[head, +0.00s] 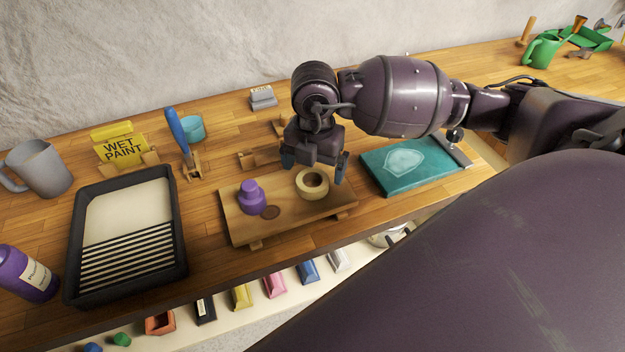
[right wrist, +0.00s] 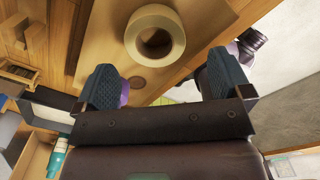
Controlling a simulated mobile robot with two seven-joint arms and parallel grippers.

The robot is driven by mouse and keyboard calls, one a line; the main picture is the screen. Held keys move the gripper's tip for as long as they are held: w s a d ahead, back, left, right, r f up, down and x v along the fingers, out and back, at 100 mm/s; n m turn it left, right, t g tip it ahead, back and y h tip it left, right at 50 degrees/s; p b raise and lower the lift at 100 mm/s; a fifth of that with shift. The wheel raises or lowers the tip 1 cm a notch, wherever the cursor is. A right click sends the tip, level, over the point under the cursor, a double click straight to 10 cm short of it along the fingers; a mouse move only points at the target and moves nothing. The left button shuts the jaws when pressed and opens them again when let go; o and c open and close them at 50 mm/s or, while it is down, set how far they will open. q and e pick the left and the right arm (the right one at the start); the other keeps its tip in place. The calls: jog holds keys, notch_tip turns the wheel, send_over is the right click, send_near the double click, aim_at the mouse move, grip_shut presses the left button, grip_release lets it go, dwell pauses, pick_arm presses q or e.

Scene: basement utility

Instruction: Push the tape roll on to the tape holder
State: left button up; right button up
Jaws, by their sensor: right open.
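The tape roll (head: 301,187), a beige ring, lies flat on a low wooden board (head: 290,220) on the bench. It also shows in the right wrist view (right wrist: 136,38), just beyond the fingers. A purple stepped piece (head: 251,197) stands on the board left of the roll, and a dark round spot (head: 270,212) lies between them. I cannot tell for certain which part is the tape holder. My right gripper (head: 314,165) is open and empty, behind and above the roll; its fingers (right wrist: 166,80) are apart. My left gripper is not in view.
A black paint tray (head: 178,240) is to the left, and a teal book (head: 385,183) to the right. Behind the board are a blue-handled tool (head: 178,130), a teal cup (head: 192,128) and a wet paint sign (head: 122,148). Colored bins sit below the bench's front edge.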

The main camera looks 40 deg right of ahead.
aim_at(312, 178)
jog(key=shift+w+a+f, duration=0.1)
jog(key=shift+f, duration=0.95)
jog(key=shift+w+a+f, duration=0.1)
jog(key=shift+f, duration=0.95)
jog(key=c, duration=1)
jog(key=shift+r, duration=0.2)
jog(key=shift+c, duration=0.2)
notch_tip(312, 178, up, 20)
jog(key=p, duration=0.1)
jog(key=shift+f, duration=0.15)
jog(key=shift+f, duration=0.1)
